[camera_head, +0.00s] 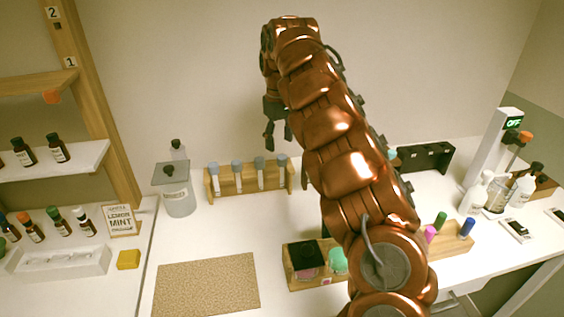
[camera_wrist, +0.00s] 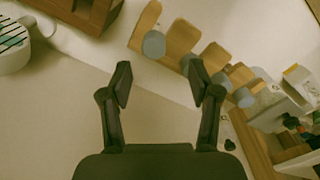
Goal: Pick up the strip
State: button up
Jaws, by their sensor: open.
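No strip can be clearly made out in either view. My gripper (camera_head: 278,138) is raised in front of the back wall in the head view, above the wooden rack. In the wrist view my gripper (camera_wrist: 160,80) has its two dark fingers spread apart, with nothing between them. Beyond the fingertips is the wooden rack (camera_wrist: 180,38) with several grey-capped tubes. The rack (camera_head: 250,184) also stands at the back of the table in the head view. A white round container (camera_wrist: 14,56) with dark green slats or lines shows at the wrist view's left edge; its contents are unclear.
A grey-lidded jar (camera_head: 177,196) stands left of the rack. A cork mat (camera_head: 207,284) lies in front. A wooden tray (camera_head: 303,283) holds a black box and small jars. A yellow block (camera_head: 128,259) sits left. White bottles (camera_head: 474,195) stand right. My arm hides the middle.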

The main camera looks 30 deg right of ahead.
aim_at(282, 156)
jog(key=shift+s+d+f+p, duration=0.15)
jog(key=shift+f+p, duration=0.1)
jog(key=shift+f, duration=0.15)
jog(key=shift+w+d+f+p, duration=0.1)
jog(key=shift+d+f+p, duration=0.1)
jog(key=shift+f, duration=0.15)
jog(key=shift+d+f+p, duration=0.1)
jog(key=shift+f+p, duration=0.6)
jog(key=shift+f, duration=1.35)
jog(key=shift+c, duration=0.4)
jog(key=c, duration=0.9)
jog(key=shift+c, duration=0.2)
